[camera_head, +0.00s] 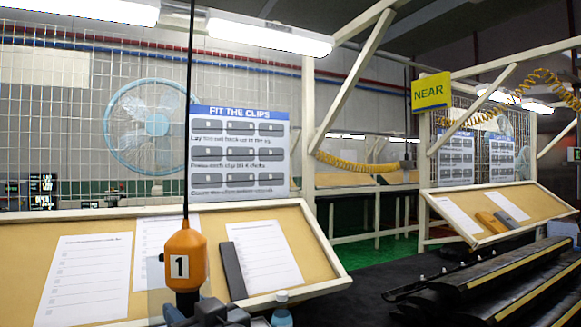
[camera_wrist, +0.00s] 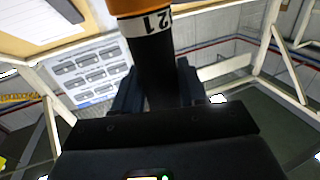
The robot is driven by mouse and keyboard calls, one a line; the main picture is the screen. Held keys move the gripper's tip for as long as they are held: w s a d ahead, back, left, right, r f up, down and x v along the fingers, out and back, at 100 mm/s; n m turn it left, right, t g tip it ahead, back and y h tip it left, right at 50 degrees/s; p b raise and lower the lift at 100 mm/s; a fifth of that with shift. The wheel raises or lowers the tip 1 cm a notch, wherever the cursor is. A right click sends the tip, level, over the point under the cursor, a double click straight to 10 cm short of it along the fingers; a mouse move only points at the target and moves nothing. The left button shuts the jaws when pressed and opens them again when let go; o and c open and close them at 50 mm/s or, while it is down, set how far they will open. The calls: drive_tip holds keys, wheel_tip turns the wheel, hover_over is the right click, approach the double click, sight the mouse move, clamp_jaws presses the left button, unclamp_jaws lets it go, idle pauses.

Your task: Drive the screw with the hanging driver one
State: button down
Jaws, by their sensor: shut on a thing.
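The hanging driver one (camera_head: 184,255) is orange with a white label reading 1 and hangs upright on a dark cord at the left of the head view. In the wrist view its orange body (camera_wrist: 130,6) is cut off at the top, above a white numbered band and a dark lower barrel. My gripper (camera_wrist: 158,88) is shut on that dark barrel, one finger on each side. In the head view only part of my gripper (camera_head: 207,313) shows at the bottom edge, by the driver's lower end. The driver's tip is hidden. I see no screw in either view.
A sloped board (camera_head: 310,245) with paper sheets and a dark grey bar (camera_head: 232,270) lies behind the driver. A small bottle (camera_head: 281,312) stands at the bottom edge. Black trim strips (camera_head: 490,285) lie at the right. A yellow NEAR sign (camera_head: 431,92) hangs beyond.

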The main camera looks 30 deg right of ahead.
sight(192, 292)
drive_tip(key=shift+f, duration=0.2)
drive_tip(key=shift+r, duration=0.1)
drive_tip(key=shift+r+p, duration=1.8)
drive_tip(key=shift+r, duration=1.3)
